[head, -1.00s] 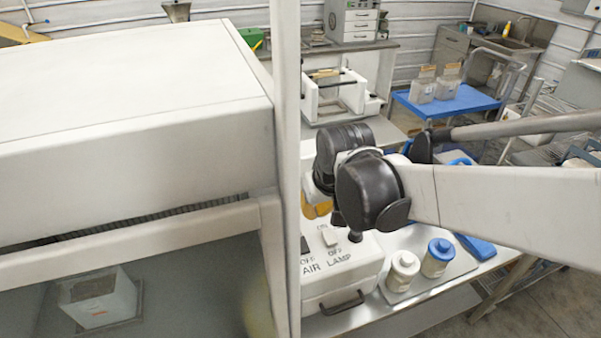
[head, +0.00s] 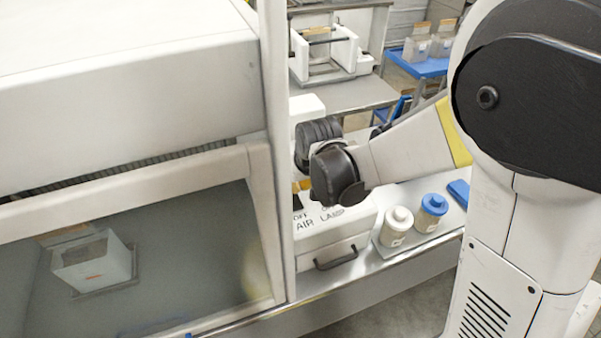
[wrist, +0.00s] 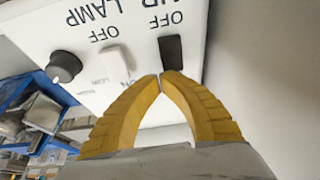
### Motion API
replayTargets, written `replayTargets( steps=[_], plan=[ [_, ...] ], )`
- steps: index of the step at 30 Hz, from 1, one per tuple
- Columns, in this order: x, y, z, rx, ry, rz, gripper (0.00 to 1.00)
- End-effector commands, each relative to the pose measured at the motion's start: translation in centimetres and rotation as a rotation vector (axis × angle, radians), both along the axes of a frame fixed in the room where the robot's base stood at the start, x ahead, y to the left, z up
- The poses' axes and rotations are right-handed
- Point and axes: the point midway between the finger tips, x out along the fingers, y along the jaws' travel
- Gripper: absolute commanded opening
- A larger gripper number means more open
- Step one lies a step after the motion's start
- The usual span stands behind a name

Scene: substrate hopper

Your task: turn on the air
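The white control box (head: 338,238) stands right of the hood's frame, with AIR and LAMP lettered on its sloped face. In the wrist view the face appears upside down. The black AIR rocker switch (wrist: 171,52) sits beside an OFF mark, and the white LAMP switch (wrist: 116,62) is to its left. My gripper (wrist: 162,76) has its two yellow fingers closed tip to tip, with nothing between them. The tips are at the lower edge of the AIR switch; I cannot tell whether they touch. In the head view my wrist hides much of the panel.
A black knob (wrist: 65,66) is on the same panel. A white-lidded jar (head: 396,226) and a blue-lidded jar (head: 431,212) stand right of the box. The hood's glass front (head: 170,265) and upright frame are close on the left.

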Motion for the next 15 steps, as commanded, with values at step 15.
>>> replayTargets(
  steps=[15],
  plan=[
    [0.54,0.15,-0.98,-0.012,0.042,0.0,0.0]
  ],
)
